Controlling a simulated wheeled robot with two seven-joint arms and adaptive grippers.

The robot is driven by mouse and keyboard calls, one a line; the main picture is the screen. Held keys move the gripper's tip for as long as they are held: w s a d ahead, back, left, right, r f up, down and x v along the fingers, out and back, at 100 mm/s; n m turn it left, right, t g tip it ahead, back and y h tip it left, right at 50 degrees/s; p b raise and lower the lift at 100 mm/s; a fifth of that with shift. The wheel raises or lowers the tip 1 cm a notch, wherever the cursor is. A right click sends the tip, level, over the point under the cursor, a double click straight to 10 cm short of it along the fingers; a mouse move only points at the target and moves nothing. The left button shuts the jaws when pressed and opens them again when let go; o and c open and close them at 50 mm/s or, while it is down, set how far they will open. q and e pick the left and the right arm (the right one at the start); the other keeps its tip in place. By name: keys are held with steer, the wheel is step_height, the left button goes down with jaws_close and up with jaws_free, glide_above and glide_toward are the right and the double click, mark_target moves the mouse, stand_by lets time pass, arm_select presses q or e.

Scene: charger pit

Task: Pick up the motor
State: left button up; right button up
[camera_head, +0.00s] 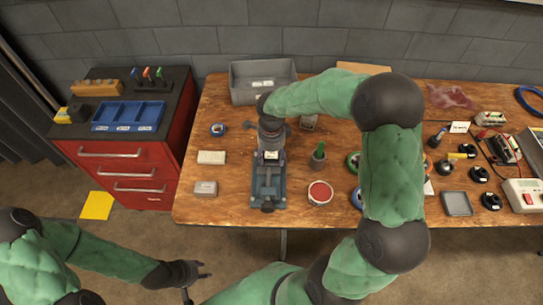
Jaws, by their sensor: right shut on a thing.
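My right arm reaches over the bench from the right. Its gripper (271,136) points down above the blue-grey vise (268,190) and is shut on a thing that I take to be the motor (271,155). Only a small part of the motor, with a pale patch, shows below the fingers; the wrist and fingers hide the rest. I cannot tell whether it touches the vise. My left gripper (195,279) is in front of the bench at the lower left, with its fingers apart and empty.
A grey bin (262,97) stands behind the right gripper. A green-handled tool in a cup (318,155) and a red-topped tin (320,192) stand to the right. Small pale boxes (211,157) lie left. A red drawer cabinet (130,170) stands beside the wooden bench (225,210).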

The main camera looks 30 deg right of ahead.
mark_target(271, 156)
steer(key=shift+r, duration=0.2)
steer(key=shift+r, duration=0.25)
step_height(271, 156, up, 3)
steer(key=shift+s+a+r+p, duration=0.1)
steer(key=shift+p, duration=0.65)
steer(key=s+a+r+p, duration=0.4)
steer(key=s+a+r, duration=0.3)
steer(key=s+r, duration=0.2)
steer(key=s, duration=0.2)
steer(key=shift+s, duration=0.3)
steer(key=shift+a, duration=0.1)
steer(key=shift+p, duration=0.3)
